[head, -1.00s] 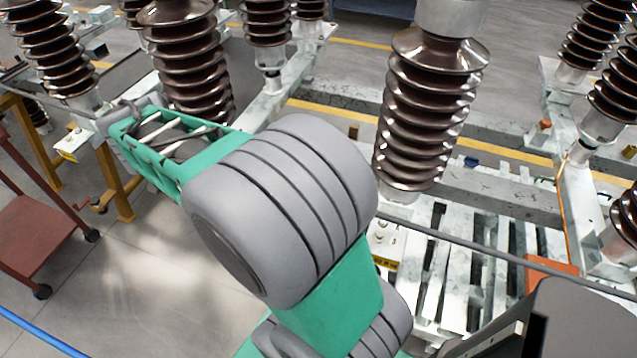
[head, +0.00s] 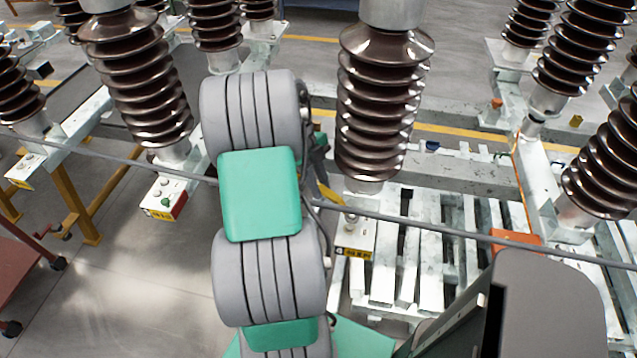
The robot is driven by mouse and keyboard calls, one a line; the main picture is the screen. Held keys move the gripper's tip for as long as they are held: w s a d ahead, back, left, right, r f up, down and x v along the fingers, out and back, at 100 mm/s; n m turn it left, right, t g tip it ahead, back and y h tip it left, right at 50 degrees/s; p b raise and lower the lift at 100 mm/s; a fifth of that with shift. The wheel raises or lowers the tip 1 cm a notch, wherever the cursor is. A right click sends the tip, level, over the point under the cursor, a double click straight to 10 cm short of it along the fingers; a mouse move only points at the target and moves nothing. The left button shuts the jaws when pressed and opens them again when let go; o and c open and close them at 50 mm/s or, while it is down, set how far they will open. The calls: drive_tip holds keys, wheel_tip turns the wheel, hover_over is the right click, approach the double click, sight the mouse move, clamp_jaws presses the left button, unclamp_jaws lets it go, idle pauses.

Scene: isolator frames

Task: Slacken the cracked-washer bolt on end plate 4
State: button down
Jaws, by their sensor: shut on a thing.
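An end plate (head: 343,238) with a yellow-and-black label (head: 354,253) that seems to begin with a 4 sits below the middle insulator. A small bolt head (head: 351,217) shows on it; I cannot make out a cracked washer. My grey and teal arm rises just left of this plate and hides what lies behind it. My gripper does not show clearly; it is hidden behind my arm. A thin yellow piece (head: 328,193) and dark parts show at the arm's right edge, too small to identify.
Another end plate (head: 160,197) with bolts, a green spot and a yellow-and-red label stands left of my arm. Ribbed brown insulators (head: 380,105) rise close around. A thin grey bar (head: 440,228) crosses the view. A red cart (head: 22,262) stands at the far left.

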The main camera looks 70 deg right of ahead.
wheel_tip(320, 180, down, 3)
drive_tip(key=shift+f+b, duration=0.1)
drive_tip(key=shift+b, duration=0.5)
drive_tip(key=shift+w+b, duration=0.1)
drive_tip(key=shift+b, duration=0.4)
drive_tip(key=shift+f+b, duration=1.05)
drive_tip(key=shift+b, duration=0.15)
idle(0.6)
drive_tip(key=s+a+n+t+h, duration=0.1)
drive_tip(key=a+n+h, duration=0.3)
drive_tip(key=a+n, duration=0.6)
drive_tip(key=shift+s+a+n+h+b, duration=0.4)
drive_tip(key=shift+s+n, duration=0.3)
drive_tip(key=shift+n, duration=0.4)
